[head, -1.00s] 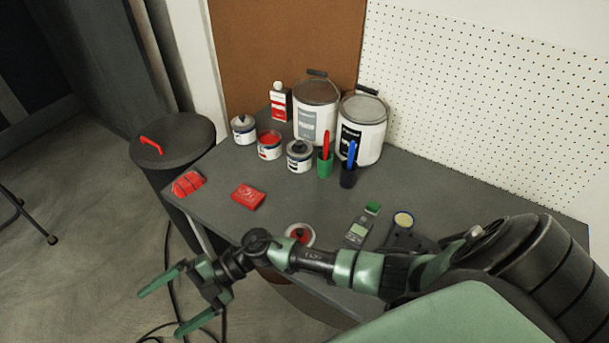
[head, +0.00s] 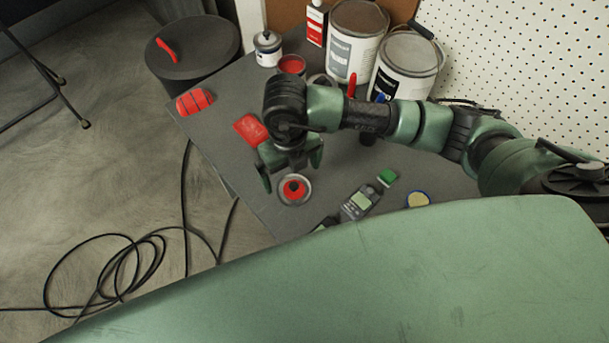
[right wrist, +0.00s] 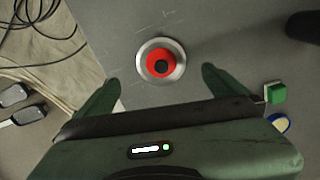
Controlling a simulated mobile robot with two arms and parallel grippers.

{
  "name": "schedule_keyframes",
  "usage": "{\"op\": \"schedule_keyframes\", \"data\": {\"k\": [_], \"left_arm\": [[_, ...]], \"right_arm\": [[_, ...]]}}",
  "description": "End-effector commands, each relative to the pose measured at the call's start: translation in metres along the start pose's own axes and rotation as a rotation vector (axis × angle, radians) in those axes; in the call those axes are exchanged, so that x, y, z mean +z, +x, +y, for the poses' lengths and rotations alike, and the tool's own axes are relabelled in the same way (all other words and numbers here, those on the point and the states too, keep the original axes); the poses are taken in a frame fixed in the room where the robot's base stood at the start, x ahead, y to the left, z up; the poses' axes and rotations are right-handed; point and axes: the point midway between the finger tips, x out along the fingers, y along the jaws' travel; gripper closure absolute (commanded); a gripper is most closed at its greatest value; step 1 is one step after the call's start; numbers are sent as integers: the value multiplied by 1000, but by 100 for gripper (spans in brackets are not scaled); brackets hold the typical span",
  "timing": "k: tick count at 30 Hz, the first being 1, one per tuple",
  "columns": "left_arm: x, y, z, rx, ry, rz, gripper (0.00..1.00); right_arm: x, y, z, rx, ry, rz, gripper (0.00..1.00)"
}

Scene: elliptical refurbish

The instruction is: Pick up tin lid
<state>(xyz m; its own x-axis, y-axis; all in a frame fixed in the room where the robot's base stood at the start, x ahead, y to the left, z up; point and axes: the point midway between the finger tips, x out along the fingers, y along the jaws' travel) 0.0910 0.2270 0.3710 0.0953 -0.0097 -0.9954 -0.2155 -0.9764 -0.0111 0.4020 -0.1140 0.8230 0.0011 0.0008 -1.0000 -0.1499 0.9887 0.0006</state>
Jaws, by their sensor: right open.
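The tin lid (head: 295,190) lies flat on the grey table near its front left edge. It is a round silvery lid with a red top and a dark knob. My right gripper (head: 291,180) is open above the table, close to the lid, with nothing between its fingers. In the right wrist view, the lid (right wrist: 161,61) lies beyond the two spread fingertips (right wrist: 160,80), roughly centred between them, and apart from both. My left gripper is not in view.
The table (head: 240,185) also holds a red block (head: 251,129), a red ribbed object (head: 195,102), a grey meter (head: 358,203), a green block (head: 387,178), and several tins and buckets at the back. Cables (head: 110,270) lie on the floor at left.

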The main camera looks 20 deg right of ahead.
Motion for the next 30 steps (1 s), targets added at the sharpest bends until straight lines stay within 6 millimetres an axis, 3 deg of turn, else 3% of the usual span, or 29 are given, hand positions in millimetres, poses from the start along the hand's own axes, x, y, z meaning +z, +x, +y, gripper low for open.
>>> {"op": "schedule_keyframes", "data": {"k": [6, 15, 24, 30], "left_arm": [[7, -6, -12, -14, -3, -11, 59], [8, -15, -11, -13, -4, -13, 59], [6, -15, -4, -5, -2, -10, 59], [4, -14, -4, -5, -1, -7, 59]], "right_arm": [[-1, 24, -2, -1, 1, 4, 0], [0, 66, -6, 2, 0, 4, 0], [1, 71, -6, 3, -1, 1, 0], [1, 71, -6, 3, -1, 1, 56]]}}
